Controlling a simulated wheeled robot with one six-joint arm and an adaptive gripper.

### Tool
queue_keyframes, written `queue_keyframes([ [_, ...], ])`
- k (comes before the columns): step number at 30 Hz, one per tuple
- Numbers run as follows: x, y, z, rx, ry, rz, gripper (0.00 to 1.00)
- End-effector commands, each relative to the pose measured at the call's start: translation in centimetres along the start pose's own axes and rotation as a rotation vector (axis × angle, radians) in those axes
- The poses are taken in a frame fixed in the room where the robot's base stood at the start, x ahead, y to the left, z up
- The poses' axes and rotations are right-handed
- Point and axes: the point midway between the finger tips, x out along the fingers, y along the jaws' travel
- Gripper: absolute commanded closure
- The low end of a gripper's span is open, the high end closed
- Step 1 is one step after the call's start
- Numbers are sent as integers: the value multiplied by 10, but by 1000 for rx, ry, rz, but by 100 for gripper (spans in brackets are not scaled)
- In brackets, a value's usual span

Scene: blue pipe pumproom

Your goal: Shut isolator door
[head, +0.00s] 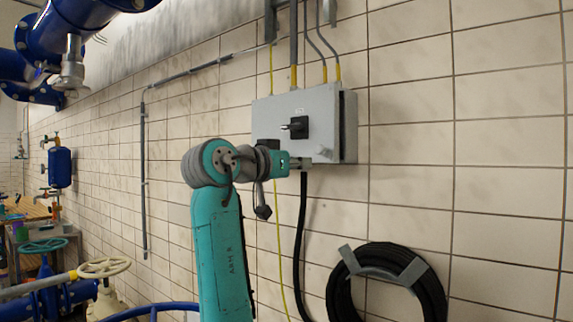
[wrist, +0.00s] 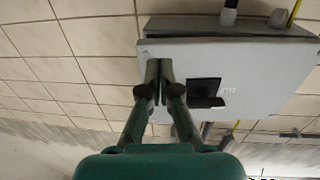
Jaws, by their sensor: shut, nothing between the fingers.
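The isolator is a grey wall box; its flat door (head: 285,115) carries a black rotary handle (head: 296,128). The door fills the middle of the wrist view (wrist: 240,70), upside down, with the handle (wrist: 205,92) right of my fingers. The box's side (head: 349,125) shows beyond the door's right edge in the head view. Contact is unclear.
Conduits and cables enter the box from above, and a black cable (head: 301,230) hangs below. A coiled black hose (head: 430,290) hangs on the tiled wall at lower right. Blue pipes (head: 70,25) and a valve wheel (head: 103,267) stand left. The wall right of the box is bare.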

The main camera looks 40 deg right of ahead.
Motion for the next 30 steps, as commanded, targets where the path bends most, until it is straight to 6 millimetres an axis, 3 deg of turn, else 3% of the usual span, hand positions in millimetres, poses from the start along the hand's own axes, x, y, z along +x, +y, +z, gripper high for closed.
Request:
queue_keyframes([
  [3,21,1,0,0,0,3,100],
  [9,43,1,0,0,1,2,100],
  [25,52,0,0,0,0,0,100],
  [30,73,3,0,-1,0,3,100],
])
